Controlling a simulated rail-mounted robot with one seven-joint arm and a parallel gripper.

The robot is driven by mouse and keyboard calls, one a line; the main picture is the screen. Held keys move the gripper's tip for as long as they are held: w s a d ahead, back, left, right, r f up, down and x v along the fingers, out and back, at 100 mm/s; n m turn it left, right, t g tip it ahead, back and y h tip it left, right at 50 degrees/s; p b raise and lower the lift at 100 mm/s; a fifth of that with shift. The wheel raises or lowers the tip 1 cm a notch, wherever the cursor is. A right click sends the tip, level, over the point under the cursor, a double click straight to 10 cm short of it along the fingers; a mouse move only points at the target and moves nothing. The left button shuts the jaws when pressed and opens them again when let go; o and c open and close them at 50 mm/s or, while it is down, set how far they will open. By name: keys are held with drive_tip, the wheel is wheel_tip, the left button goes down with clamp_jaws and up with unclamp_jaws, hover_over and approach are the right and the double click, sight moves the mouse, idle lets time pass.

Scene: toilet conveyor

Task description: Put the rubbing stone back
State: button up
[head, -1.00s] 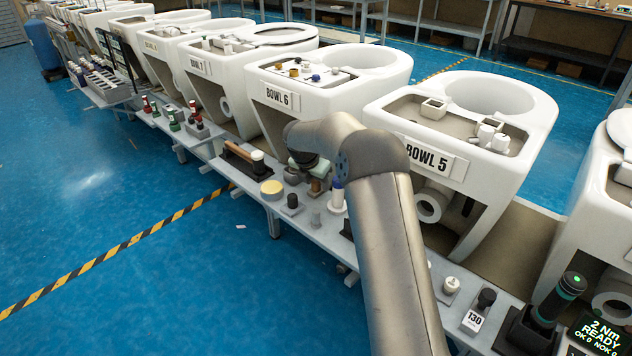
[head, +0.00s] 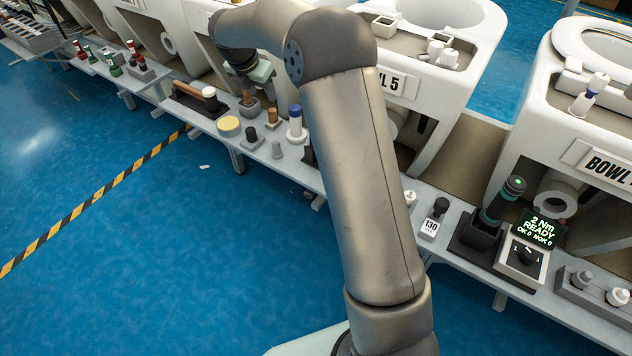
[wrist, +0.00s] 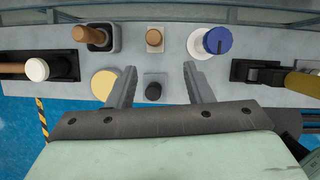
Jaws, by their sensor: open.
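My gripper (wrist: 160,68) is open and empty, over the bench. In the wrist view a black knob on a grey block (wrist: 153,90) shows between its fingers. Beyond the fingers are a brown handle in a dark grey holder (wrist: 97,37), a small wooden piece on a pale block (wrist: 154,40) and a white bottle with a blue cap (wrist: 212,42). A yellow disc (wrist: 104,85) lies beside the left finger. I cannot tell which of these, if any, is the rubbing stone. In the head view, my arm partly hides the bench and the fingers are unclear.
A mallet with a white head (wrist: 37,70) lies at the left. A power tool in a stand (head: 503,205) and a lit display (head: 538,228) are farther right. Toilet bowls stand behind the narrow bench (head: 325,185).

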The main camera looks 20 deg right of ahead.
drive_tip(key=s+d+f+m+g+y, duration=0.1)
drive_tip(key=s+m, duration=1.2)
drive_tip(key=s, duration=0.8)
drive_tip(key=s+d+f+m+g+y, duration=0.1)
drive_tip(key=s+d+m+g+y, duration=0.1)
drive_tip(key=s+m, duration=1.1)
drive_tip(key=s, duration=0.9)
drive_tip(key=shift+f+g, duration=0.2)
drive_tip(key=shift+g, duration=0.1)
drive_tip(key=f+b, duration=0.4)
drive_tip(key=f, duration=0.1)
drive_tip(key=shift+d+b, duration=0.2)
drive_tip(key=shift+b, duration=0.15)
